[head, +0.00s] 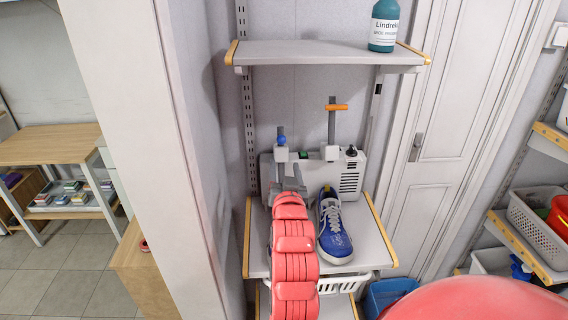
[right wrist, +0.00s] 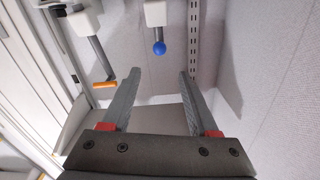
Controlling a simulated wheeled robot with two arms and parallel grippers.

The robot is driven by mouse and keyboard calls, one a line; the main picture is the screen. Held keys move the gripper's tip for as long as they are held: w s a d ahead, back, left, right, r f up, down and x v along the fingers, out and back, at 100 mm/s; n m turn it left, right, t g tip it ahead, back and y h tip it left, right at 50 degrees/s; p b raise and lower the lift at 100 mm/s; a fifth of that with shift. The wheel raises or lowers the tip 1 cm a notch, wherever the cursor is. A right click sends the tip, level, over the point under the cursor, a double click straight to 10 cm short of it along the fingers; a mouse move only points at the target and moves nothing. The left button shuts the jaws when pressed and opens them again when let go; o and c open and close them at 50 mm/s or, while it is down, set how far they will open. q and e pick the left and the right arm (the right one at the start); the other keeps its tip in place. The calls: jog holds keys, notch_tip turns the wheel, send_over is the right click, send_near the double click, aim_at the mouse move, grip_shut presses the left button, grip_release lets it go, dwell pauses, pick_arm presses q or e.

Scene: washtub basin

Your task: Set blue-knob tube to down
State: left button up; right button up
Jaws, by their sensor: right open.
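A pale grey device (head: 350,175) with side vents stands at the back of the lower shelf. Its blue-knob tube (head: 281,140) is on the left, with a round blue knob above a white block. Its orange-handled tube (head: 333,120) stands taller to the right. My right gripper (head: 288,180) is in front of the device, below the blue knob in the head view. In the right wrist view its fingers are apart and empty, and the blue knob (right wrist: 159,48) lies beyond them, not touched. The orange handle (right wrist: 104,84) is left there. My left gripper is not in view.
A blue shoe (head: 334,228) stands on the lower shelf (head: 356,258), close right of my right arm. An upper shelf (head: 310,53) holds a green bottle (head: 384,25). A wall panel (head: 205,140) bounds the left; a door (head: 440,130) is at the right.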

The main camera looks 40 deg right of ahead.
jog(key=shift+w+r, duration=0.1)
jog(key=shift+r, duration=0.05)
jog(key=c, duration=0.3)
jog(key=r+n+t, duration=0.1)
jog(key=w+r+n+t, duration=0.1)
jog(key=w+r+n+t+p, duration=0.1)
jog(key=n, duration=0.1)
jog(key=shift+w+a+y, duration=0.15)
jog(key=shift+a+y, duration=0.15)
grip_shut()
notch_tip(320, 180, up, 3)
jog(key=n+t+y+p, duration=0.3)
jog(key=n+y+p, duration=0.2)
jog(key=n+p, duration=0.15)
send_over(282, 138)
jog(key=a, duration=0.2)
jog(key=f, duration=0.1)
jog(key=f+p, duration=0.1)
jog(key=s+d+f, duration=0.1)
jog(key=shift+s+d+f+h, duration=0.1)
jog(key=shift+f+h, duration=0.1)
jog(key=shift+h, duration=0.1)
jog(key=shift+f+p, duration=0.3)
jog(key=shift+f, duration=0.15)
